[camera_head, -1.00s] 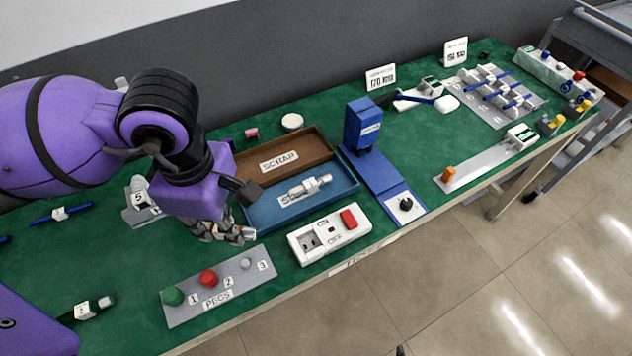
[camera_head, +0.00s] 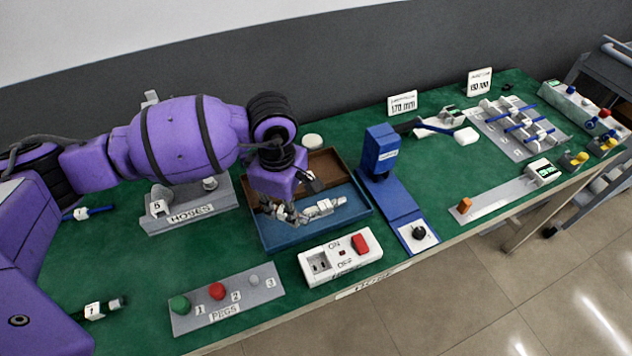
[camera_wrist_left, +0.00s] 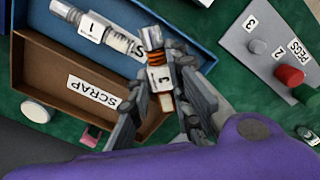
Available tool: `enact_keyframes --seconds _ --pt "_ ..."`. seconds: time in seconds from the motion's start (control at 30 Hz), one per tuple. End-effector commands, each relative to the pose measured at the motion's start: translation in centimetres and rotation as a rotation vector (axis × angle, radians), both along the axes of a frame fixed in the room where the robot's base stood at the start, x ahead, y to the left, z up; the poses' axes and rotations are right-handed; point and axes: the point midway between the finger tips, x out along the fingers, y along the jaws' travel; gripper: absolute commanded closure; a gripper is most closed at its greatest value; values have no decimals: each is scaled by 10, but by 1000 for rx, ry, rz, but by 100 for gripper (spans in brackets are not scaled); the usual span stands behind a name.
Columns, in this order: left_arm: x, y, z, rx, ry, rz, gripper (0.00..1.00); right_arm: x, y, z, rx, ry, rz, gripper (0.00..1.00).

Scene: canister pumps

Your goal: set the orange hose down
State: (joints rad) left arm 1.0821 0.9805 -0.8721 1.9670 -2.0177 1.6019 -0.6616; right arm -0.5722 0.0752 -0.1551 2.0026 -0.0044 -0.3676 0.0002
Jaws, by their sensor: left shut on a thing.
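In the left wrist view the orange hose (camera_wrist_left: 157,57), a short piece with an orange coiled band, a metal end and a white label, sits between the fingers of my left gripper (camera_wrist_left: 164,95). In the head view this gripper (camera_head: 287,215) is over the left part of the blue tray (camera_head: 290,238), and the hose is mostly hidden by the fingers. A white and metal piece labelled 1 (camera_wrist_left: 97,30) lies in the blue tray, beside the gripper. Whether the held hose touches the tray I cannot tell. My right gripper is not in view.
A brown SCRAP tray (camera_wrist_left: 60,65) adjoins the blue tray. A grey HOSES rack (camera_head: 190,222) stands left, a PEGS board (camera_head: 240,298) and white switch box (camera_head: 318,263) in front. A blue press (camera_head: 379,150) stands right of the trays.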

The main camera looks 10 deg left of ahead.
Motion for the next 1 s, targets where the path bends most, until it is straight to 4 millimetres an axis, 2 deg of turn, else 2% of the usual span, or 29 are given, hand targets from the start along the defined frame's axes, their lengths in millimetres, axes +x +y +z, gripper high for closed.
enact_keyframes --seconds 0.2,0.4,0.8,0.83,0.93,1.0 --pt "10 -2 -13 0 2 2 100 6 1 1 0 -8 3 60" --pt "8 -2 -41 1 3 1 100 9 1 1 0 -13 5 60" --pt "9 -2 -47 0 1 1 100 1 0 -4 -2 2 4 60" --pt "9 -2 -47 0 1 1 79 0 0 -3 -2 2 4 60" --pt "9 -1 -46 0 0 1 66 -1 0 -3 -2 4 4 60" --pt "9 -1 -46 0 0 1 63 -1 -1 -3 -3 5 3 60"
